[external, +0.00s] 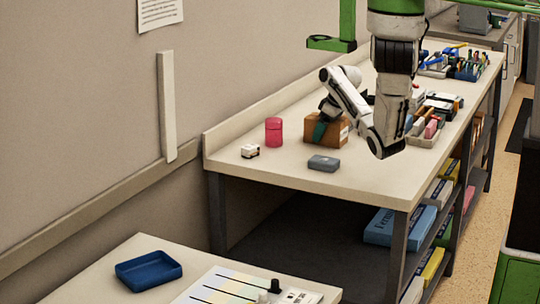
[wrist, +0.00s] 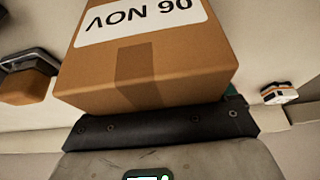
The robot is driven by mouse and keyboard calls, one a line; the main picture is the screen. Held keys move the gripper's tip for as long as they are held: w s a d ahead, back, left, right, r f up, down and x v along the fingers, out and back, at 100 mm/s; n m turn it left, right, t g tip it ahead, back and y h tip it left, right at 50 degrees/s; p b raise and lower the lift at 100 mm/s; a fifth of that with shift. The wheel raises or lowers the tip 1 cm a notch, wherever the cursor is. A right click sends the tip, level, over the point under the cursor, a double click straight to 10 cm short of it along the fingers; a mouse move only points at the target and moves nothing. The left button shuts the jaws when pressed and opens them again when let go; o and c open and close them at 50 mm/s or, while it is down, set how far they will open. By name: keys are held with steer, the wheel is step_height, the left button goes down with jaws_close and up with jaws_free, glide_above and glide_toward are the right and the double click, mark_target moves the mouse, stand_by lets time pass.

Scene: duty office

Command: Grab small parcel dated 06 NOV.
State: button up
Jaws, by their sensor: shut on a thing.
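In the wrist view a dark bar of the gripper lies along the parcel's lower edge. The other finger is mostly hidden. I cannot tell whether the parcel still touches the bench top.
A red canister (external: 273,132) stands left of the parcel. Trays of stationery (external: 427,132) crowd the right side.

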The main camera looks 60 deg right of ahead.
steer(key=shift+r, duration=0.15)
steer(key=shift+r, duration=0.3)
step_height(320, 180, up, 2)
steer(key=shift+r, duration=0.2)
steer(key=s+a+r, duration=0.1)
steer(key=r, duration=0.1)
steer(key=s+r, duration=0.1)
steer(key=r, duration=0.1)
steer(key=s+a+r+b, duration=0.1)
steer(key=s, duration=0.1)
steer(key=shift+a+r, duration=0.3)
steer(key=shift+r, duration=0.1)
steer(key=s+a+r+p, duration=0.4)
steer(key=s+a+p, duration=0.1)
steer(key=s+p, duration=0.2)
steer(key=shift+s, duration=0.4)
